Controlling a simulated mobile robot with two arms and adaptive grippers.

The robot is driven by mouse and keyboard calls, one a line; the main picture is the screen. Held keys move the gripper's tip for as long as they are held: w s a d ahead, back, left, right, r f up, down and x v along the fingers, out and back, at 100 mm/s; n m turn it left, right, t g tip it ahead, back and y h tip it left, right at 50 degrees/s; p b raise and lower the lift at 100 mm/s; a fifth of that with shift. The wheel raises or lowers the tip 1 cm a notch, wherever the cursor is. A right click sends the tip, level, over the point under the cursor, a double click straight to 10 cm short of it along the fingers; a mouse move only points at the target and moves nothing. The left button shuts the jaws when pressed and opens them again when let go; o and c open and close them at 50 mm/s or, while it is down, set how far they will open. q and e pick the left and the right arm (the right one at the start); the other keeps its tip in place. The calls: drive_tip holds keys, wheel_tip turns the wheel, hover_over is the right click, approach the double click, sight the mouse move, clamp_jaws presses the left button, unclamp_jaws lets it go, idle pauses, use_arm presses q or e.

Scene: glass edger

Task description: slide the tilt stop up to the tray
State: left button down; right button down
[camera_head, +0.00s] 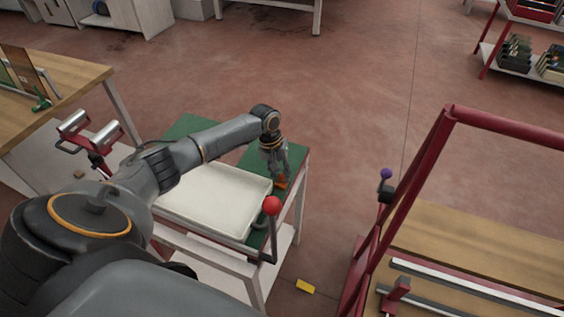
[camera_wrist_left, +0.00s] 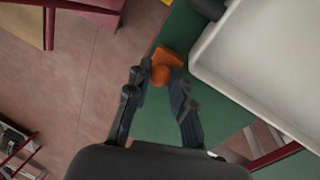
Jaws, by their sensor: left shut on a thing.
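The tilt stop is an orange block with a rounded knob (camera_wrist_left: 161,75); in the head view it shows as a small orange piece (camera_head: 281,184) on the green table top, just right of the tray. My left gripper (camera_head: 275,170) reaches down over it and is shut on its knob; the fingers also show in the left wrist view (camera_wrist_left: 153,72). The white tray (camera_head: 215,196) lies on the green surface, and it also shows in the left wrist view (camera_wrist_left: 262,52). A strip of green lies between stop and tray. My right gripper is not in view.
A lever with a red ball (camera_head: 271,205) stands at the tray's near right corner. A red frame (camera_head: 400,195) with a wooden bench is on the right. A wooden table (camera_head: 55,85) stands at the left. A yellow block (camera_head: 305,286) lies on the floor.

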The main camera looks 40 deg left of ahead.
use_arm(q)
drive_tip(key=c, duration=1.1)
unclamp_jaws()
drive_tip(key=shift+w, duration=0.1)
drive_tip(key=shift+c, duration=0.2)
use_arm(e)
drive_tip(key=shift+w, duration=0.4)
use_arm(q)
wheel_tip(320, 180, up, 12)
drive_tip(key=s+a, duration=0.1)
drive_tip(key=a, duration=0.1)
drive_tip(key=shift+f, duration=0.15)
drive_tip(key=shift+a, duration=0.1)
